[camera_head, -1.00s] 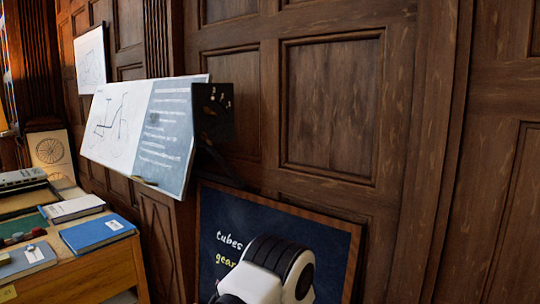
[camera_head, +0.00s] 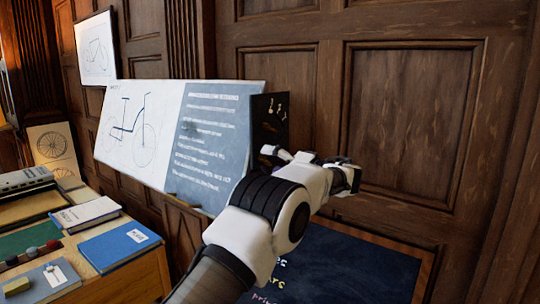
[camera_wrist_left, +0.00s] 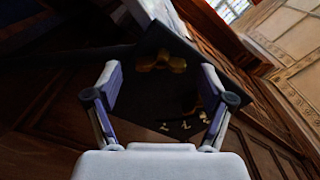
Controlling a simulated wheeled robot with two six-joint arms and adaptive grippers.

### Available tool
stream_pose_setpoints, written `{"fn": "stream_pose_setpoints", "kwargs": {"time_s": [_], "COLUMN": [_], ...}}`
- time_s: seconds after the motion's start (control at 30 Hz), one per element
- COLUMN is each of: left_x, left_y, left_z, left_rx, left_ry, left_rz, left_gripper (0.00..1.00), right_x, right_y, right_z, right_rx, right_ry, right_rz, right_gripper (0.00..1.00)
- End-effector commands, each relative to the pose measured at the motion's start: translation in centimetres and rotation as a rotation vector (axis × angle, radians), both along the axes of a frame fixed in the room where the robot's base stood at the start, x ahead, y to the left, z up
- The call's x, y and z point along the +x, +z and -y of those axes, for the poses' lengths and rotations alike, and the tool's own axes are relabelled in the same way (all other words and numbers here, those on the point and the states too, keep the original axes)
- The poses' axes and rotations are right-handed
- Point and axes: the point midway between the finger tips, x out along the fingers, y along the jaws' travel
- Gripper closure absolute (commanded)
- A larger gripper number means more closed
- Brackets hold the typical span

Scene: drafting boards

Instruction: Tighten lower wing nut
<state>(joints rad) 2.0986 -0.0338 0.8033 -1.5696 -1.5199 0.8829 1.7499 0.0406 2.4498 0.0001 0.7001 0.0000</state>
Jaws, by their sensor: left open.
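A dark panel (camera_head: 262,112) stands at the right edge of the drafting board, with small brass pieces (camera_head: 271,107) on its upper part. My left gripper (camera_head: 287,154) is in front of the panel's lower part and hides some of it. In the left wrist view the gripper (camera_wrist_left: 160,77) is open and empty, with its fingers apart. A brass wing nut (camera_wrist_left: 160,62) on the dark panel (camera_wrist_left: 150,95) shows between and beyond the fingertips. A second brass piece (camera_wrist_left: 194,105) lies lower in that picture. I cannot tell which is the lower nut. My right gripper is not in view.
The drafting board (camera_head: 150,125) carries a bicycle drawing and text. A chalkboard (camera_head: 340,270) stands below my left arm. A desk with a blue book (camera_head: 118,243) and other books is at the left. The panelled wall (camera_head: 415,120) is close behind.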

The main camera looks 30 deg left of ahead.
Motion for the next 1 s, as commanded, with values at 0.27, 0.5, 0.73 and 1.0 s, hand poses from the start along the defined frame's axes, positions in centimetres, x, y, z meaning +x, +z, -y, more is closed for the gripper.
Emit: {"fn": "stream_pose_setpoints", "kwargs": {"time_s": [0.27,0.5,0.73,1.0], "left_x": [0.11,0.11,0.09,0.08], "left_y": [-0.1,-0.12,-0.14,-0.17], "left_z": [-1.49,-1.48,-1.54,-1.59], "left_rx": [-0.001,-0.001,-0.002,0.001], "left_ry": [-0.001,-0.001,0.001,0.001], "left_rz": [-0.001,-0.002,-0.004,-0.055], "left_gripper": [0.19,0.72,0.79,0.79], "right_x": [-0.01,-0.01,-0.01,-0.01], "right_y": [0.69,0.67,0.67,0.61], "right_z": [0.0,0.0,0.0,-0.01], "right_rx": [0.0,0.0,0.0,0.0], "right_ry": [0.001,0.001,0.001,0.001], "right_rz": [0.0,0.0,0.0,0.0], "right_gripper": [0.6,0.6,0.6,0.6]}}
